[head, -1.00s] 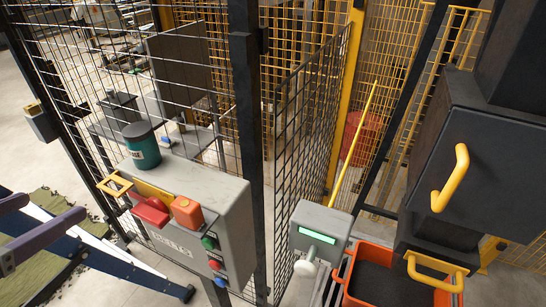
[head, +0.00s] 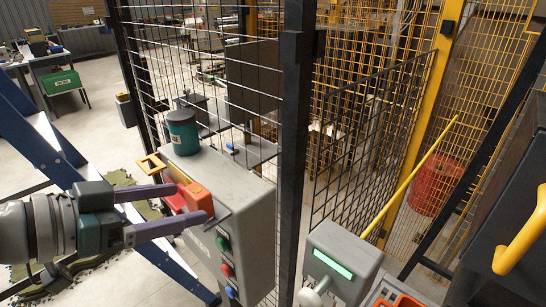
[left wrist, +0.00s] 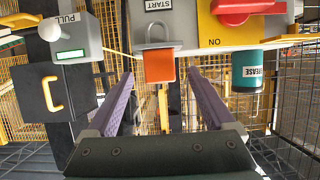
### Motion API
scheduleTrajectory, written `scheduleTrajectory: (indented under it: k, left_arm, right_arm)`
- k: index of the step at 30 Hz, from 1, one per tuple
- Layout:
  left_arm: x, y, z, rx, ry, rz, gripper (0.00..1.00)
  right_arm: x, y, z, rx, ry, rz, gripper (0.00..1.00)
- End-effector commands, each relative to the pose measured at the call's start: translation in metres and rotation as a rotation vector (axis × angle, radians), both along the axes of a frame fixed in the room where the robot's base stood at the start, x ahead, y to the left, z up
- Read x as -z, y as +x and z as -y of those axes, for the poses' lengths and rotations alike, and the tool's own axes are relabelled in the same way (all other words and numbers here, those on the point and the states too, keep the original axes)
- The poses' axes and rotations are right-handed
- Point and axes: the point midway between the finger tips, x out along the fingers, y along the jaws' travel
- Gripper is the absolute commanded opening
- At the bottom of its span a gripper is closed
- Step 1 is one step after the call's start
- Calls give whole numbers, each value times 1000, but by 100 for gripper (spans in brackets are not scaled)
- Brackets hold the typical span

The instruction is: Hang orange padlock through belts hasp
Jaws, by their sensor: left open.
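The orange padlock (head: 197,196) is on the front of the grey control box (head: 222,172), beside a red switch handle (head: 172,199). In the left wrist view the padlock (left wrist: 159,67) shows its grey shackle up, just beyond my fingertips and between their lines. My left gripper (head: 198,203) is open, its purple fingers reaching in from the left on either side of the padlock; I cannot tell whether they touch it. The fingers also show in the left wrist view (left wrist: 158,76). A yellow square loop (head: 151,165) juts from the box's left; I cannot tell whether it is the belts hasp.
A green grease pot (head: 183,135) stands on the box top. Green, red and blue buttons (head: 226,268) run down its front. Mesh fence and a dark post (head: 292,150) stand behind. A grey unit with a green display (head: 335,262) is at right.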

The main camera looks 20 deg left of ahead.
Motion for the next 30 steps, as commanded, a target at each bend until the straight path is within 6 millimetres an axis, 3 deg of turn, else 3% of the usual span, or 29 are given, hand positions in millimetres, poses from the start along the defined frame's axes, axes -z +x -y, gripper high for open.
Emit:
scheduleTrajectory:
  k: [9, 18, 30]
  left_arm:
    - [18, 34, 13, -1, -2, 3, 88]
    - [20, 38, 15, 1, 0, 1, 88]
    - [20, 38, 15, 0, 0, 1, 44]
  right_arm:
    - [-2, 0, 1, 0, -3, 0, 52]
    - [-1, 0, 3, -4, -9, -1, 52]
    - [-1, 0, 3, -4, -9, -1, 52]
